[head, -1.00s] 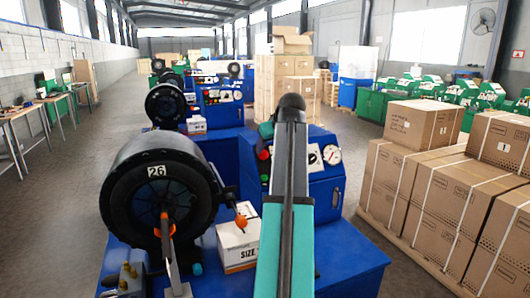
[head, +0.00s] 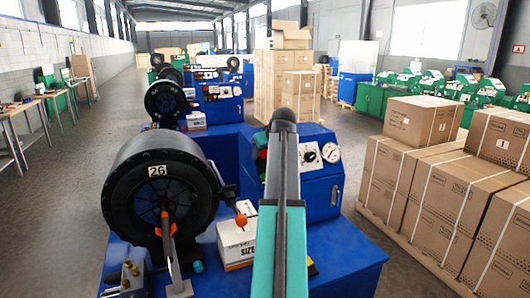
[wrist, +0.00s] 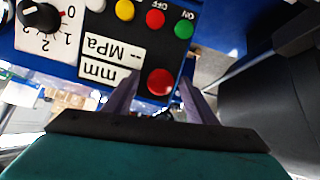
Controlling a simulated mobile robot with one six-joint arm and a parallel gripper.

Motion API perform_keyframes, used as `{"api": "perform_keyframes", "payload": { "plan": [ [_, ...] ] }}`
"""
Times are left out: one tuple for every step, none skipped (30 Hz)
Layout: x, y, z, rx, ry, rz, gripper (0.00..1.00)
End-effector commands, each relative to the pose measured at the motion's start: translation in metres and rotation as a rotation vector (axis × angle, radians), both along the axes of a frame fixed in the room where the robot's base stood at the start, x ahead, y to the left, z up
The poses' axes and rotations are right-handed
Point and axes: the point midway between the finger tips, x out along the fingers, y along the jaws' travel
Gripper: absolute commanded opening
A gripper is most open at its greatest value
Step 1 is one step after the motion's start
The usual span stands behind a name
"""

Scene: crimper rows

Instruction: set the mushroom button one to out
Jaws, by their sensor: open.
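The large red mushroom button (wrist: 160,82) is on the blue control panel in the wrist view, which shows the panel upside down. It lies between the two fingers of my open gripper (wrist: 159,88), with a visible gap on each side. Whether the button is pressed in or out I cannot tell. In the head view my arm covers much of the panel (head: 322,190), and my fingertips are hidden.
Beside the button are a green ON button (wrist: 184,27), a smaller red OFF button (wrist: 156,19), a yellow button (wrist: 125,9) and a black dial knob (wrist: 40,17). A black crimper head (head: 155,185) and a white box (head: 236,243) stand left of my arm.

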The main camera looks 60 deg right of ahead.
Motion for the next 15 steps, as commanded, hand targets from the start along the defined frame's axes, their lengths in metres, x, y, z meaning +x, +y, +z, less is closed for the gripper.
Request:
{"api": "perform_keyframes", "payload": {
  "plan": [
    [0.0001,0.0002,0.0000,0.000,0.000,0.000,0.51],
    [0.0001,0.0002,0.0000,0.000,0.000,0.000,0.51],
    [0.0002,0.0003,0.0000,0.000,0.000,0.000,0.46],
    [0.0002,0.0003,0.0000,0.000,0.000,0.000,0.41],
    [0.0002,0.0003,-0.0001,0.000,0.000,0.000,0.36],
    [0.0002,0.0004,0.0001,0.000,0.000,0.000,0.29],
    [0.0001,0.0003,0.0000,0.000,0.000,0.000,0.24],
    [0.0002,0.0003,0.0001,0.000,0.000,0.000,0.19],
    [0.0002,0.0003,0.0001,0.000,0.000,0.000,0.12],
    [0.0002,0.0003,0.0001,0.000,0.000,0.000,0.07],
    [0.0001,0.0002,0.0001,0.000,0.000,0.000,0.02],
    [0.0002,0.0003,0.0002,0.000,0.000,0.000,0.00],
    [0.0001,0.0002,0.0003,0.000,0.000,0.000,0.00],
    [0.0001,0.0002,0.0003,0.000,0.000,0.000,0.00],
    [-0.0004,0.0006,0.0006,0.000,0.000,0.000,0.00]
  ]
}}
